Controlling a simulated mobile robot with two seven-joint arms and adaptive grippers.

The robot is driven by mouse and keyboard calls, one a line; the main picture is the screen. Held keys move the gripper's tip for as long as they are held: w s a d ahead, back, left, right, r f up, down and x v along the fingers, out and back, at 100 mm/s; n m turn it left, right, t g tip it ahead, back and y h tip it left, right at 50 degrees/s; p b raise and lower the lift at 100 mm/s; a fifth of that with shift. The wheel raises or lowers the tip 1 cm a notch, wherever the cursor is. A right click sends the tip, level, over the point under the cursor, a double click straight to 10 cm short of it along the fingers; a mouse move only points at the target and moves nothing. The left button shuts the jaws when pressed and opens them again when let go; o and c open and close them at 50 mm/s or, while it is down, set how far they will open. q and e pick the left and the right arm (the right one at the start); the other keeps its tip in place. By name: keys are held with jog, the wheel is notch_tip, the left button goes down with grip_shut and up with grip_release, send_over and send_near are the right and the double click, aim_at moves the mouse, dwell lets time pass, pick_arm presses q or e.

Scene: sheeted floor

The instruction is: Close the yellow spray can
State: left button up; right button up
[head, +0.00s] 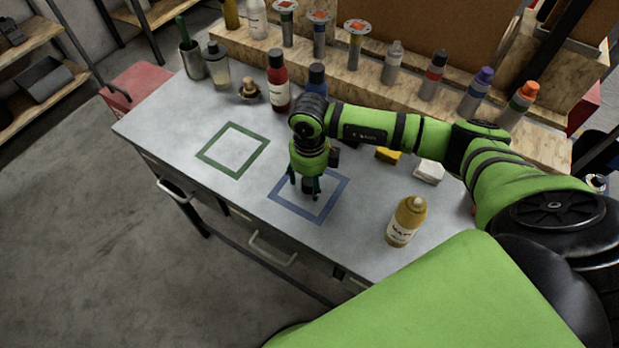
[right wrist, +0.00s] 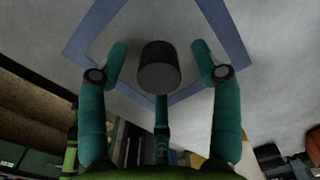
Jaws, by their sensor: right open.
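The yellow spray can (head: 406,222) stands upright near the table's front right edge in the head view. It has a pale label and a bare rounded top with no cap on it. A dark cylindrical cap (right wrist: 158,72) lies between the fingers of my right gripper (right wrist: 160,58) in the right wrist view, inside the blue square outline. My right gripper (head: 306,188) is open, pointing down at the cap, with fingers around it and apart from it. In the head view the fingers partly hide the cap. My left gripper is not in view.
The blue square (head: 338,193) and green square (head: 233,172) are marked on the grey table. Red (head: 278,85) and blue (head: 316,80) bottles stand behind my arm. A yellow block (head: 388,155) and white block (head: 429,171) lie right. Several bottles line the wooden shelf (head: 440,112).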

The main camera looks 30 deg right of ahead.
aim_at(309, 179)
jog(key=shift+f, duration=0.1)
jog(key=c, duration=0.8)
jog(key=shift+r+b, duration=0.3)
jog(key=shift+r, duration=0.15)
notch_tip(309, 179, up, 2)
jog(key=shift+w+r+b, duration=0.15)
jog(key=shift+r+b, duration=0.1)
jog(key=shift+b, duration=0.45)
jog(key=s+d+r+b, duration=0.4)
jog(key=s+d+r, duration=0.2)
jog(key=d, duration=0.4)
jog(key=shift+s+r, duration=0.15)
jog(key=shift+r, duration=0.7)
